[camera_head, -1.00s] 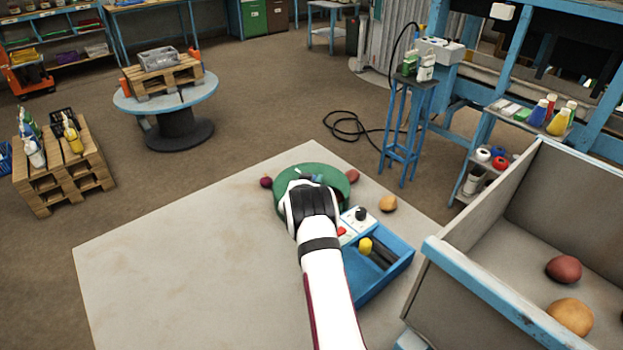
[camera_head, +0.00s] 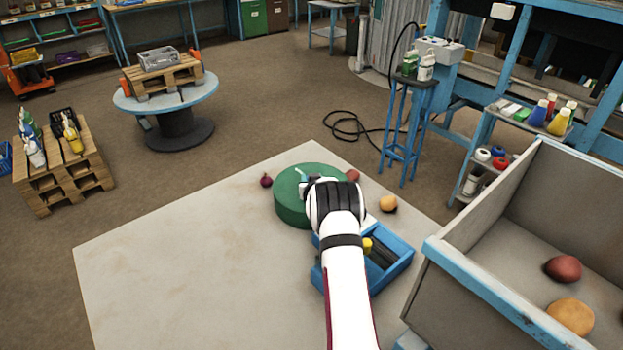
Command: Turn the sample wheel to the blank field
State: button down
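The green round wheel (camera_head: 292,207) lies on the pale table, its right part hidden behind my gripper. Its fields and markings cannot be made out. My gripper (camera_head: 312,184) is over the right part of the wheel, with the white and black wrist covering most of it. A small light-coloured piece shows at its tip, above the wheel top. I cannot tell whether the fingers are open or shut, or whether they touch the wheel.
Round vegetables lie around the wheel: a dark red one (camera_head: 266,181) and a tan one (camera_head: 388,203). A grey bin (camera_head: 470,292) stands at right. The table's left (camera_head: 170,270) is clear.

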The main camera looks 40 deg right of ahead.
jog(key=shift+c, duration=2.2)
grip_release()
jog(key=v, duration=0.7)
jog(key=shift+s+a, duration=0.15)
jog(key=shift+s, duration=0.05)
jog(key=shift+r, duration=0.15)
